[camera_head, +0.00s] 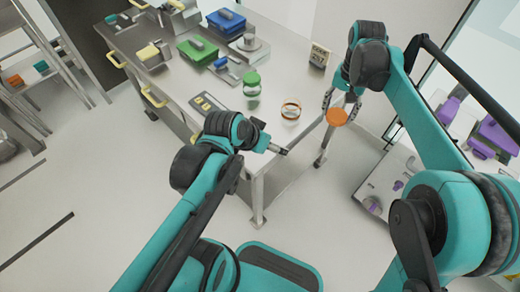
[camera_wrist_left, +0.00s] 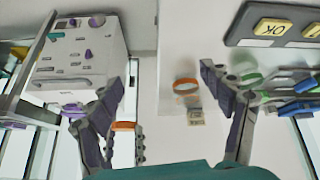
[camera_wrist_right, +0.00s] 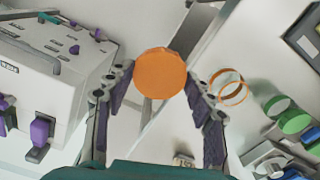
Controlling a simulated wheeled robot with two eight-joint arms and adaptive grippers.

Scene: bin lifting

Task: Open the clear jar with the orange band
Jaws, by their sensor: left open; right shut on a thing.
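The clear jar with the orange band (camera_head: 291,109) stands open-topped on the table near its right edge; it also shows in the left wrist view (camera_wrist_left: 186,86) and the right wrist view (camera_wrist_right: 229,88). My right gripper (camera_head: 338,104) is shut on a round orange lid (camera_head: 336,117), held off the table's right edge, apart from the jar. The lid fills the space between its fingers in the right wrist view (camera_wrist_right: 160,73). My left gripper (camera_head: 283,151) is near the table's front edge, below the jar in the head view; its fingers are apart and empty in the left wrist view (camera_wrist_left: 160,85).
A green-lidded jar (camera_head: 252,85) stands left of the open jar. A button panel (camera_head: 207,103) lies at the table's front edge. Behind are a scale (camera_head: 248,45), a green bin (camera_head: 197,51), a blue bin (camera_head: 226,20) and a small sign (camera_head: 319,56). A white unit (camera_head: 385,187) stands right.

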